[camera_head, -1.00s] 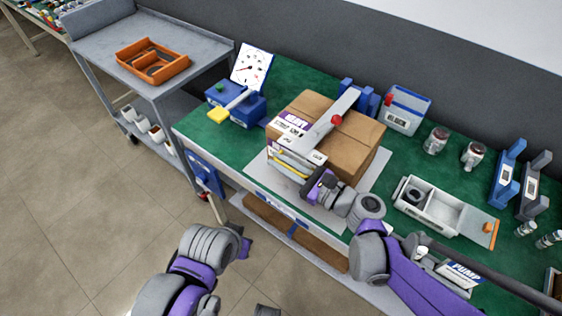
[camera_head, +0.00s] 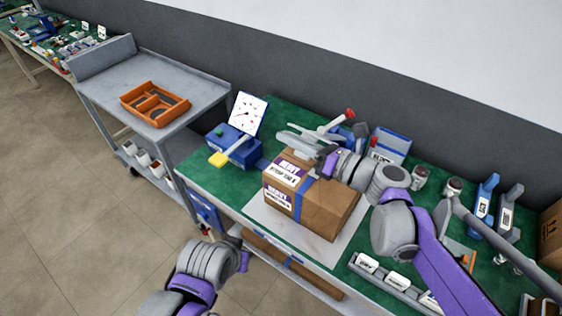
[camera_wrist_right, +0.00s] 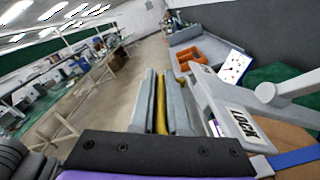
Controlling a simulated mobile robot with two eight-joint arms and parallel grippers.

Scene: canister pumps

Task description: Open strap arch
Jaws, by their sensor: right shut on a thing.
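The strap arch (camera_head: 305,141) is a grey frame with a red-knobbed lever (camera_head: 349,113). It is raised and tilted back above the far side of a cardboard box (camera_head: 322,208). My right gripper (camera_head: 328,162) is shut on the arch above the box.
The box has a blue strap (camera_head: 299,201) and stands on a pale plate (camera_head: 262,222) on the green bench. A blue gauge unit (camera_head: 234,146) stands left of it. A grey cart (camera_head: 190,85) with an orange tray (camera_head: 155,103) is further left.

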